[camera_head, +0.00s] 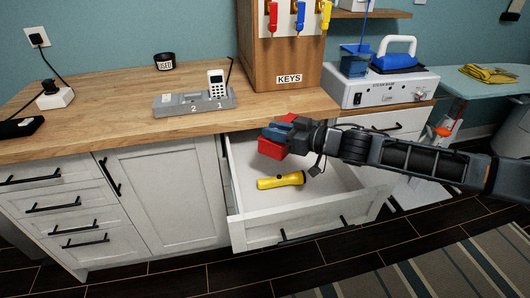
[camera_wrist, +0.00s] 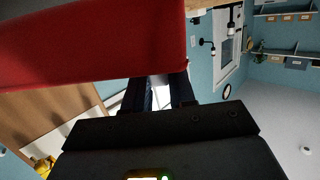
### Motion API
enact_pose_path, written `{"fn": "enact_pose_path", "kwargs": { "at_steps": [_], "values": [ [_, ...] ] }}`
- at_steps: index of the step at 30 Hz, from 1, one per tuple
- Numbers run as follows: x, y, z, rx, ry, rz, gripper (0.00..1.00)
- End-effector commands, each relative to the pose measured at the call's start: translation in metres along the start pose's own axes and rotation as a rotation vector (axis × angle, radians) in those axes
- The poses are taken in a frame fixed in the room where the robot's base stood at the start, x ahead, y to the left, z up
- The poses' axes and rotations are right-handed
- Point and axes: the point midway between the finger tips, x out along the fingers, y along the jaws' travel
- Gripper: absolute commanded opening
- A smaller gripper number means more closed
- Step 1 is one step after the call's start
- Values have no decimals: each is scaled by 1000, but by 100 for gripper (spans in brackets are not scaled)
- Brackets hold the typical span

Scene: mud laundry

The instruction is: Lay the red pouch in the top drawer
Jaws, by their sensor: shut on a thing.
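The top drawer (camera_head: 292,231) stands pulled out below the wooden counter, with a yellow flashlight (camera_head: 281,181) lying inside it. My gripper (camera_head: 277,137) is over the rear left part of the drawer, near the counter's front edge. It is shut on the red pouch (camera_head: 271,149), which hangs above the drawer floor. In the wrist view the red pouch (camera_wrist: 95,45) fills the upper left, past the fingers (camera_wrist: 155,92). The pouch's far side is hidden. My arm covers the drawer's right rear part.
The wooden counter (camera_head: 100,118) overhangs the drawer's back. The drawer's front middle is bare. A striped rug (camera_head: 440,272) lies on the floor.

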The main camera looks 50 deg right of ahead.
Motion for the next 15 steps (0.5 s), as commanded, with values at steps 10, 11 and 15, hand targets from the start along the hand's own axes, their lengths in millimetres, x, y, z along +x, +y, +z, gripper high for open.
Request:
{"fn": "enact_pose_path", "kwargs": {
  "at_steps": [10, 11, 15],
  "values": [
    [11, 1, 72, 2, 1, 0, 0],
    [12, 1, 74, 2, 0, 1, 0],
    [20, 1, 71, -2, 2, -2, 0]
  ]
}}
